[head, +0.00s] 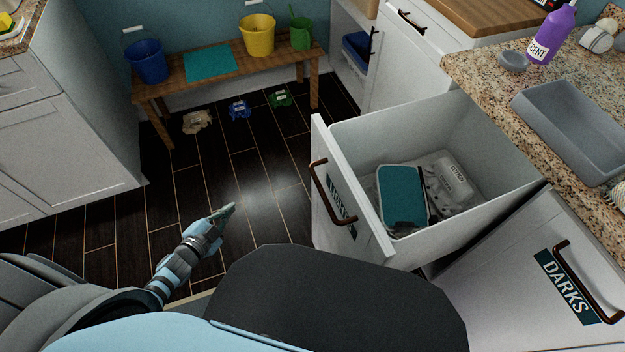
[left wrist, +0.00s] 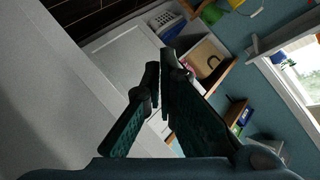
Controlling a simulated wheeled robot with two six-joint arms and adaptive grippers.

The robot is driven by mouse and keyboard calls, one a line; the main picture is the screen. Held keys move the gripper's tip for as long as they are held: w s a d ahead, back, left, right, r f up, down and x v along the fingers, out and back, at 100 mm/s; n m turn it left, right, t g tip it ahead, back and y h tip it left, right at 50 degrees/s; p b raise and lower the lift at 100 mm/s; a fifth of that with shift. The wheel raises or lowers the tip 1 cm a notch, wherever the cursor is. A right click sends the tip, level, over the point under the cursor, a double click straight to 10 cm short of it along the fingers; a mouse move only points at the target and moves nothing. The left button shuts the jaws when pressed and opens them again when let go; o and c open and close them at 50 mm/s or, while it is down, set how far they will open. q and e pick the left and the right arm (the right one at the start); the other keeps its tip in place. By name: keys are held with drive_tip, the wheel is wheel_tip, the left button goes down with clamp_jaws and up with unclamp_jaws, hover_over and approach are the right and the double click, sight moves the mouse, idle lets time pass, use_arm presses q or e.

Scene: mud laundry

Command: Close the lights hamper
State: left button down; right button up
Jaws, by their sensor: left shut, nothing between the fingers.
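The lights hamper (head: 352,128) is a white pull-out bin standing wide open to the right of centre in the head view. Its front panel has a dark handle (head: 328,195) and a dark label seen at a steep angle. A teal-topped item and a whitish item lie inside it. My left gripper (head: 230,208) is over the dark floor, left of the hamper front and apart from it. Its fingers are shut and empty; they also show in the left wrist view (left wrist: 160,72). My right gripper is not in view.
The DARKS hamper front (head: 556,285) is at the lower right. A granite counter (head: 480,75) runs above the hampers. A wooden bench (head: 222,80) with buckets stands at the back, with crumpled cloths (head: 240,109) on the floor. The floor left of the hamper is clear.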

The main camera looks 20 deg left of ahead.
use_arm(q)
drive_tip(key=w+d+r+m+t+h+b, duration=0.2)
drive_tip(key=w+d+r+m+h+b, duration=0.15)
drive_tip(key=w+r+m+h, duration=0.35)
drive_tip(key=m+g+h+b, duration=0.3)
drive_tip(key=m+g+h, duration=0.25)
drive_tip(key=m, duration=0.55)
approach(318, 167)
drive_tip(key=shift+t+h, duration=0.35)
drive_tip(key=x, duration=0.3)
drive_tip(key=b+x, duration=0.1)
drive_tip(key=x, duration=0.1)
drive_tip(key=shift+w+d+f, duration=0.15)
drive_tip(key=shift+d+f, duration=0.15)
drive_tip(key=shift+f, duration=0.05)
drive_tip(key=shift+w+d, duration=0.4)
drive_tip(key=shift+d, duration=0.15)
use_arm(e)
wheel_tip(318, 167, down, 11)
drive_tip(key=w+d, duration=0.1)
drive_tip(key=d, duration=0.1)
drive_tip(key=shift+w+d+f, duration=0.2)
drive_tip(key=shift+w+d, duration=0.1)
